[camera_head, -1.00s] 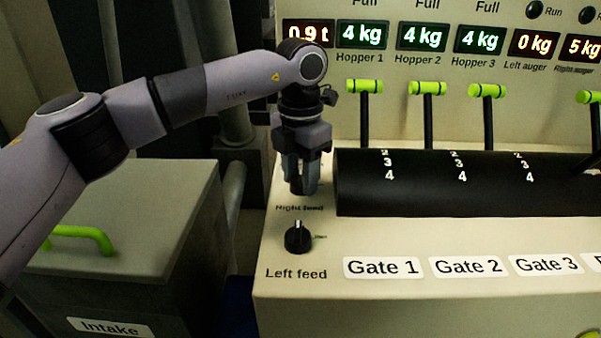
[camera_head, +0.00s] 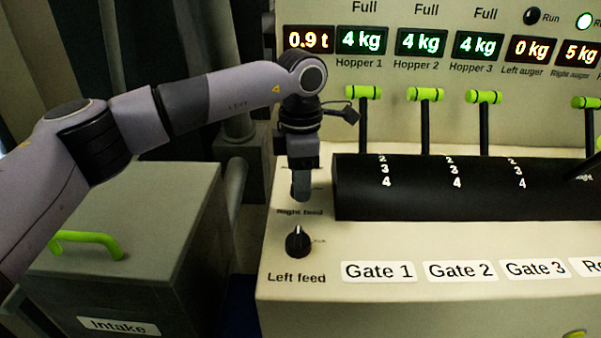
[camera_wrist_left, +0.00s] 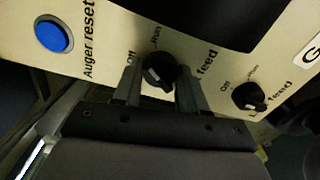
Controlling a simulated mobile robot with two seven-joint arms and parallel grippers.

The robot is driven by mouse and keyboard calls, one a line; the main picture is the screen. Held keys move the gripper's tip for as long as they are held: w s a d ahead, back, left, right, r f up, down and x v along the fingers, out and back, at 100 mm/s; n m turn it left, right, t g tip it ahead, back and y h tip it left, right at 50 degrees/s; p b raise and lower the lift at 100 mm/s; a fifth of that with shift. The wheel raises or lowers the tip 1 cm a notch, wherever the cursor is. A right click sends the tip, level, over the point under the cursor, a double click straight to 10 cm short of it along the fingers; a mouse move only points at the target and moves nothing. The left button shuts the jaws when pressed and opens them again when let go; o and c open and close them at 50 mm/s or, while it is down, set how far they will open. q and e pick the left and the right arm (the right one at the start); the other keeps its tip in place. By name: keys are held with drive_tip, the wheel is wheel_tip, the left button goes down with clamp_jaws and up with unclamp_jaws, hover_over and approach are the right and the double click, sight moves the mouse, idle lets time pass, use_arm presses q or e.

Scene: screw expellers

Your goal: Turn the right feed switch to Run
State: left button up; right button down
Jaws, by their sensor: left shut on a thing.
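The right feed switch is a black round knob on the beige panel, seen in the left wrist view (camera_wrist_left: 160,72) between "Off" and "Run" marks. In the head view my gripper hides it above its "Right feed" label. My left gripper (camera_head: 301,190) points down at it, with its fingers on both sides of the knob (camera_wrist_left: 160,90), shut on it. Exactly where its pointer stands is hard to tell. My right gripper is in neither view.
The left feed knob (camera_head: 298,241) is close in front of my gripper. A blue Auger reset button (camera_wrist_left: 53,35) is at the left in the wrist view. Gate levers with green handles (camera_head: 426,94) stand to the right. The Intake box (camera_head: 120,250) is at the left.

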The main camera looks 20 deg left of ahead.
use_arm(q)
drive_tip(key=shift+m+p, duration=0.4)
drive_tip(key=shift+m, duration=1.8)
drive_tip(key=o, duration=1.1)
drive_tip(key=shift+c, duration=0.2)
wheel_tip(320, 180, up, 7)
drive_tip(key=shift+r, duration=0.15)
